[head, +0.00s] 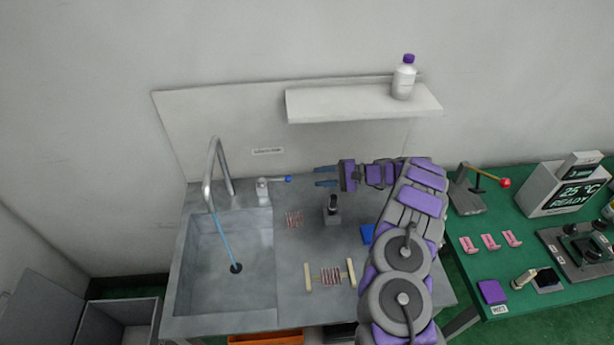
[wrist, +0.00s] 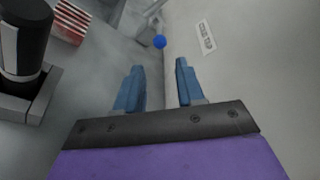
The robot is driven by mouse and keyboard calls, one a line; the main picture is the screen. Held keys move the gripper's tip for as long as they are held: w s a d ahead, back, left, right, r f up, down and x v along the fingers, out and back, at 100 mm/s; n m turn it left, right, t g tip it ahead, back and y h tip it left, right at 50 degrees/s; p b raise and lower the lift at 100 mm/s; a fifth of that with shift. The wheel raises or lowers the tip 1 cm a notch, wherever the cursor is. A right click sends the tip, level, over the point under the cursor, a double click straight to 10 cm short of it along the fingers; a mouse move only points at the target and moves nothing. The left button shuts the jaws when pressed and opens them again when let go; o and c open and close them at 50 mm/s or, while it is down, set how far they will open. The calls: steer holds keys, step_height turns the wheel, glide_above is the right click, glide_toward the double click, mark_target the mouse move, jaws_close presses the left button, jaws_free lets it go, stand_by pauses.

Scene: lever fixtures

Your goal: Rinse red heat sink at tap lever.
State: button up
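A small red-and-white finned block (head: 294,218), which looks like the red heat sink, lies on the counter just right of the basin. It also shows at the top left of the wrist view (wrist: 70,22). The tap lever (head: 275,180) has a blue knob and stands behind the basin's right side. In the wrist view its blue knob (wrist: 159,41) appears beyond and between my fingertips, apart from them. My gripper (head: 325,176) is open and empty, pointing left toward the knob. A blue water stream (head: 222,240) runs from the curved spout (head: 211,165) to the drain.
A dark upright cylinder in a grey base (head: 333,210) stands below my gripper. A shelf (head: 350,104) with a white bottle (head: 404,78) hangs above. A green bench (head: 520,240) stands right.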

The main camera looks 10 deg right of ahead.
steer(key=shift+v, duration=0.95)
steer(key=shift+c, duration=0.2)
